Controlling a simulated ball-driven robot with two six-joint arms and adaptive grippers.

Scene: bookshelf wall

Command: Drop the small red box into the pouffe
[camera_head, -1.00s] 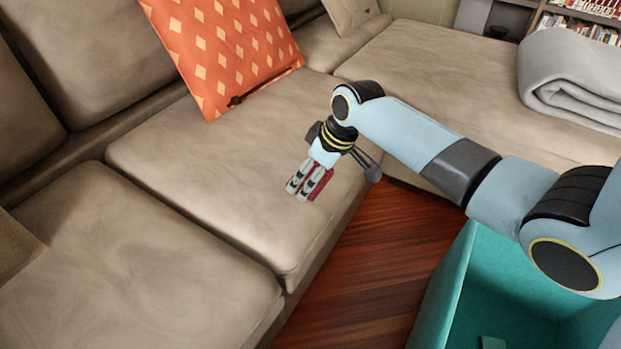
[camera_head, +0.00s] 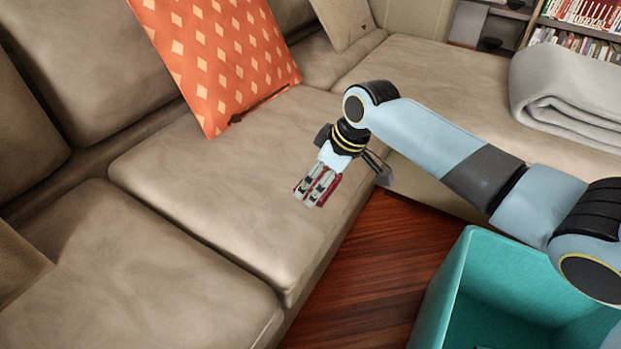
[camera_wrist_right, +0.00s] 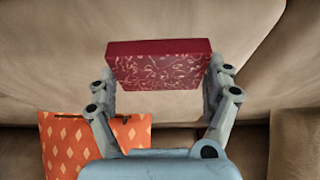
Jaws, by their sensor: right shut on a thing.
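The small red box (camera_wrist_right: 160,68) is dark red with a pale swirl pattern on one face. In the right wrist view it sits between the two fingers of my right gripper (camera_wrist_right: 163,90), which is shut on it. In the head view the right gripper (camera_head: 316,190) is over the sofa seat near its front edge. Only slivers of the red box (camera_head: 331,190) show there, behind the fingers. The pouffe (camera_head: 458,262) is a teal open-topped box on the floor at the lower right, and my gripper is up and to the left of it. My left gripper is not in view.
The beige sofa (camera_head: 215,175) fills the left and middle. An orange patterned cushion (camera_head: 215,55) leans on its back. A grey folded blanket (camera_head: 570,95) lies at the right. Bare wooden floor (camera_head: 375,265) lies between sofa and pouffe. Bookshelves (camera_head: 575,40) stand behind.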

